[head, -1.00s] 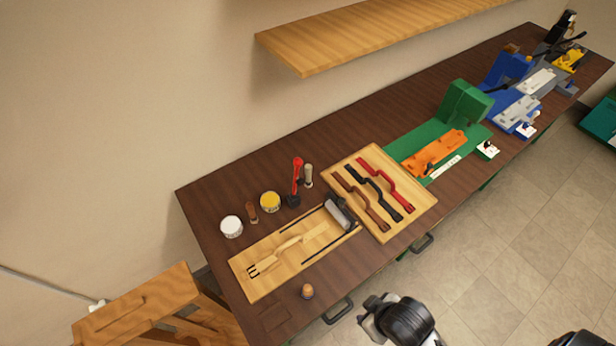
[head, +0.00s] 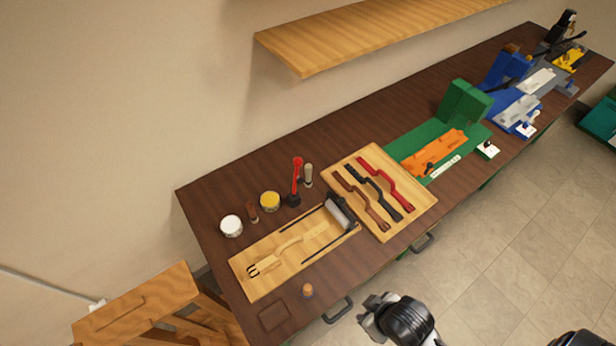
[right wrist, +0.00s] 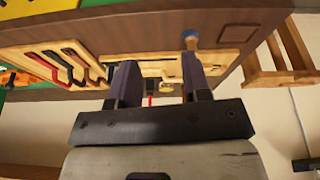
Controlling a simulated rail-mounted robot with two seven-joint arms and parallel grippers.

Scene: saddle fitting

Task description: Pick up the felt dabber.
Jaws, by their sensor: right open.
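A small upright knob with a wooden top, which looks like the felt dabber (head: 307,291), stands on the dark bench near its front edge, in front of the pale wooden board. In the right wrist view the dabber (right wrist: 191,39) shows an orange-brown part and a bluish part, just beyond the tip of the right-hand finger. My right gripper (right wrist: 159,62) is open with nothing between its fingers, and apart from the dabber as far as I can tell. My left gripper is not seen.
The pale board (head: 245,272) carries a tan strap and a grey roller (head: 337,213). A white jar (head: 231,226), a yellow jar (head: 270,202) and a red-handled tool (head: 297,177) stand behind it. A second board (head: 424,195) holds three straps. Bench drawer handles (head: 338,311) stick out in front.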

